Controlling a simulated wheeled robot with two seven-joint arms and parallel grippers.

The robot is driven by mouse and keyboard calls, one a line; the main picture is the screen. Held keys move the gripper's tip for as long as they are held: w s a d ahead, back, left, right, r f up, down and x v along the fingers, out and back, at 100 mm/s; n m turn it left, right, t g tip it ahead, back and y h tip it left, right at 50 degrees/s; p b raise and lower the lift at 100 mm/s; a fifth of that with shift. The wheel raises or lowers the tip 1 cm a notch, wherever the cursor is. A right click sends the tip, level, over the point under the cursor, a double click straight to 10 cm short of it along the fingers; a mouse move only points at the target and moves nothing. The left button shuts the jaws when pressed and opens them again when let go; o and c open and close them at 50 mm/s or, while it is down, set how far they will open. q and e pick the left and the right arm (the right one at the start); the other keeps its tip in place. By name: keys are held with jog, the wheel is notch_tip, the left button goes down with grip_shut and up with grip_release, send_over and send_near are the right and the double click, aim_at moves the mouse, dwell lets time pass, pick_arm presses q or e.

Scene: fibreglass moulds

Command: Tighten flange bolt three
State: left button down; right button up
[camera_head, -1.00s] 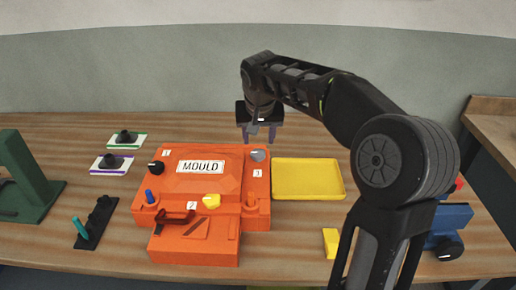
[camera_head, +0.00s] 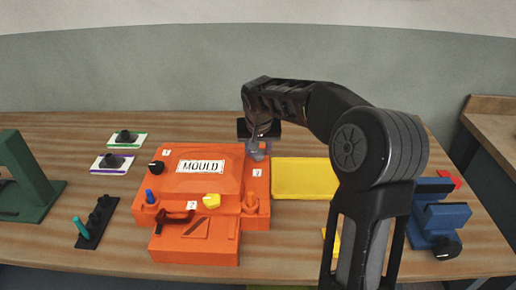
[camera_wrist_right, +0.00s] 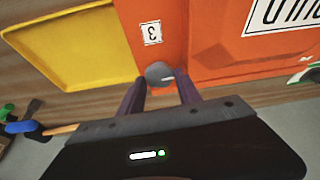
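The orange mould (camera_head: 208,180) sits on the table with a white MOULD label. The grey bolt knob beside label 3 (camera_head: 256,154) is at its back right corner. In the right wrist view this grey knob (camera_wrist_right: 160,73) has a pale mark line on top. My right gripper (camera_wrist_right: 158,88) is open, with its two fingers on either side of the knob's near edge; I cannot tell whether they touch it. In the head view the right gripper (camera_head: 258,140) is just behind the knob, partly hidden by my arm. My left gripper is not in view.
A black knob (camera_head: 156,167) and a yellow knob (camera_head: 211,201) are also on the mould. A yellow tray (camera_head: 300,178) lies to its right, partly behind my arm. A blue vise-like block (camera_head: 440,215) stands at the right. A green stand (camera_head: 30,180) is at far left.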

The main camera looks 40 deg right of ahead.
grip_shut()
jog(key=shift+n, duration=0.5)
jog(key=shift+o, duration=2)
grip_release()
jog(key=b+v, duration=0.1)
jog(key=v, duration=0.7)
